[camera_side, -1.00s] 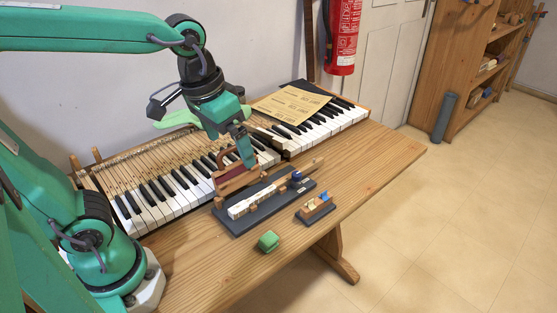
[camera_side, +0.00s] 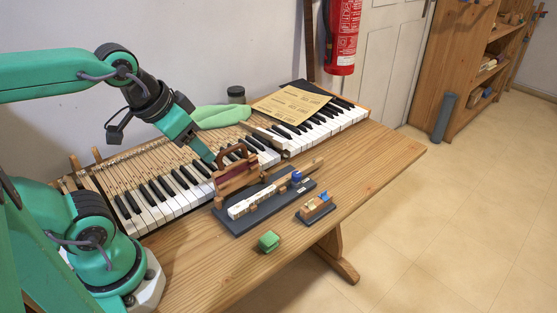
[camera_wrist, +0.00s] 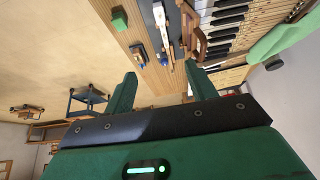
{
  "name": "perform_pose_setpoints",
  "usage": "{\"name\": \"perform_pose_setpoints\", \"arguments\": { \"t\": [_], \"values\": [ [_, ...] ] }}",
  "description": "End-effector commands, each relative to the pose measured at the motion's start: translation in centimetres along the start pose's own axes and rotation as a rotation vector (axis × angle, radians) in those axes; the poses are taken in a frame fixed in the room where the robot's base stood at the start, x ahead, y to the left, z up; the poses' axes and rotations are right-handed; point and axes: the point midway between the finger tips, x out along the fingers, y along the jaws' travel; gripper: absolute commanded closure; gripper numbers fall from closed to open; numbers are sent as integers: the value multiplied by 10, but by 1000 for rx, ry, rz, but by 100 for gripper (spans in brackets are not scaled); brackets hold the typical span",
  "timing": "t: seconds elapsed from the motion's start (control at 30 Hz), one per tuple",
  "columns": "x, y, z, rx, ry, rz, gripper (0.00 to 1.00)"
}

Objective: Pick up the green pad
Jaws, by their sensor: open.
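The green pad (camera_side: 269,241) is a small block lying on the bare wooden table near its front edge, in front of the dark tray. It also shows in the wrist view (camera_wrist: 119,19) at the top left. My gripper (camera_side: 211,160) is in the air over the piano keys, behind and to the left of the pad and well apart from it. In the wrist view its two green fingers (camera_wrist: 163,88) stand apart with nothing between them.
A dark tray (camera_side: 227,219) holds a white key piece. A wooden handled caddy (camera_side: 237,181) stands behind it. A small block with blue and cream parts (camera_side: 315,208) is to the right. Piano keys (camera_side: 163,207) run behind. The table (camera_side: 215,268) is clear around the pad.

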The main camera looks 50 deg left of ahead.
Motion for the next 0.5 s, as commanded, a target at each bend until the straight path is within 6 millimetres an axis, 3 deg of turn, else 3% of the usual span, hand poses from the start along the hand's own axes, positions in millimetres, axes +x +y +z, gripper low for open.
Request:
{"name": "perform_pose_setpoints", "arguments": {
  "t": [0.5],
  "values": [
    [12, 6, -6, -4, -41, 11, 44]
  ]
}}
